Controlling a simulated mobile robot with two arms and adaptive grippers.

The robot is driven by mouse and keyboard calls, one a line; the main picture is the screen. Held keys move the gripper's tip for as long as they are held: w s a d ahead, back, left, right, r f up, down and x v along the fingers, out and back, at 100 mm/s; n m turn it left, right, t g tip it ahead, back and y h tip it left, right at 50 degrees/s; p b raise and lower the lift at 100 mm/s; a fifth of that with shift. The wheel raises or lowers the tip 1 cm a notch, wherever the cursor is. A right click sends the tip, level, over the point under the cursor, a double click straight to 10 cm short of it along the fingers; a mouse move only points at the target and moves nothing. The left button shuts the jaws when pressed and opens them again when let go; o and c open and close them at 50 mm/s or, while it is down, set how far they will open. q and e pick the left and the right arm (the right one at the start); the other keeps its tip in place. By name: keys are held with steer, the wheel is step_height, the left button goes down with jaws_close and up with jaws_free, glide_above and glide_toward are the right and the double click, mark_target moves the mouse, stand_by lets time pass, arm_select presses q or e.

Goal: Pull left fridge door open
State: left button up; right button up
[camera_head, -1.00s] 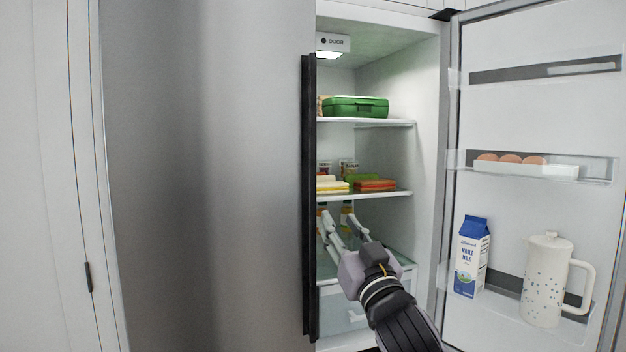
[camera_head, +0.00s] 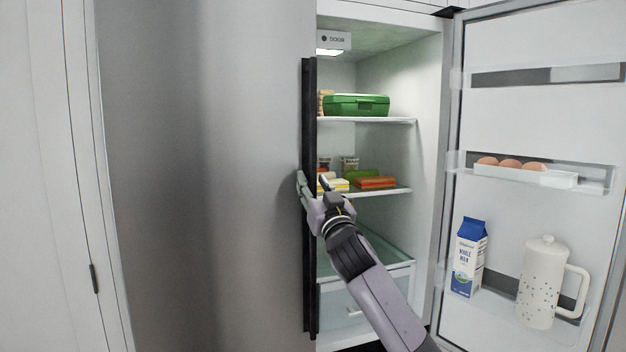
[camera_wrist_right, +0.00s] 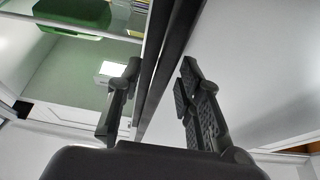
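The left fridge door (camera_head: 200,180) is a closed grey metal panel. A long black vertical handle strip (camera_head: 309,130) runs along its right edge. My right gripper (camera_head: 311,184) is at that strip, about mid-height, with one finger on each side. In the right wrist view the gripper (camera_wrist_right: 158,95) is open, and the dark strip (camera_wrist_right: 166,55) passes between its fingers. I see gaps there between fingers and strip. My left gripper is not in view.
The right fridge door (camera_head: 540,120) stands open at the right, holding eggs (camera_head: 510,163), a milk carton (camera_head: 468,258) and a white pitcher (camera_head: 548,280). Inside, shelves carry a green box (camera_head: 356,105) and food packs (camera_head: 374,182). A white cabinet panel (camera_head: 45,180) stands at the left.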

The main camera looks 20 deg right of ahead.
steer(key=shift+w+r, duration=0.1)
steer(key=shift+w, duration=0.2)
steer(key=shift+c, duration=0.3)
jaws_close()
stand_by(0.5)
